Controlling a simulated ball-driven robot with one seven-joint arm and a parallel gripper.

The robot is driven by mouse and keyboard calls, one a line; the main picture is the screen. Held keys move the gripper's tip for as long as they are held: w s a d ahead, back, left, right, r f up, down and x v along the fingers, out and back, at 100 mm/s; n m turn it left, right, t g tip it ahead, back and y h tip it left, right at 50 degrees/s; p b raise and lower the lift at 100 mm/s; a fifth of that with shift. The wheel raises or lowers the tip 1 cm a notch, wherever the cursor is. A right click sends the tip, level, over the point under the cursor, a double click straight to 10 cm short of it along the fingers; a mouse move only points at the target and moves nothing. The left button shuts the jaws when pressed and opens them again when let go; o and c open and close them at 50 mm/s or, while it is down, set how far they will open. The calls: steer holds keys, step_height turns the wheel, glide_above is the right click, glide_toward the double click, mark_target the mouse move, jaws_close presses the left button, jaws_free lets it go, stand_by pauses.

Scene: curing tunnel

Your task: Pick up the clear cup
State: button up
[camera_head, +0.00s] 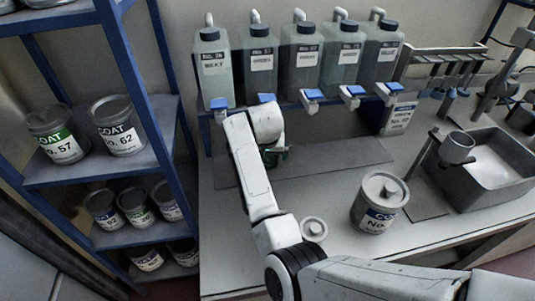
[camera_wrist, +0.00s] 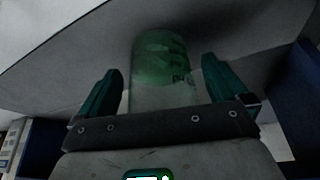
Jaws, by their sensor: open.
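The clear cup (camera_wrist: 165,70) shows in the wrist view as a see-through cylinder with a green tint at its far end and faint dark marks. It appears between the two green fingers of my gripper (camera_wrist: 161,78), which are open with a narrow gap on each side. Whether the cup is fully between the fingertips or partly beyond them is hard to tell. In the head view my gripper (camera_head: 277,155) is below the row of dispensers, over the back of the bench. There my arm hides most of it, and the cup cannot be made out.
A grey basin (camera_head: 448,183) is right; a blue shelf (camera_head: 88,169) with cans is left.

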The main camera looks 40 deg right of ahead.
steer(key=c, duration=1.2)
steer(key=shift+r, duration=0.2)
steer(key=shift+r, duration=0.4)
steer(key=shift+a+r+b, duration=0.1)
steer(key=shift+r+b, duration=0.05)
steer(key=shift+b, duration=0.15)
steer(key=shift+s+a+b, duration=0.7)
steer(key=shift+s+a, duration=2.3)
steer(key=shift+a, duration=0.25)
steer(key=shift+s+a+b, duration=0.65)
steer(key=shift+s+a, duration=2.35)
steer(key=shift+a, duration=0.25)
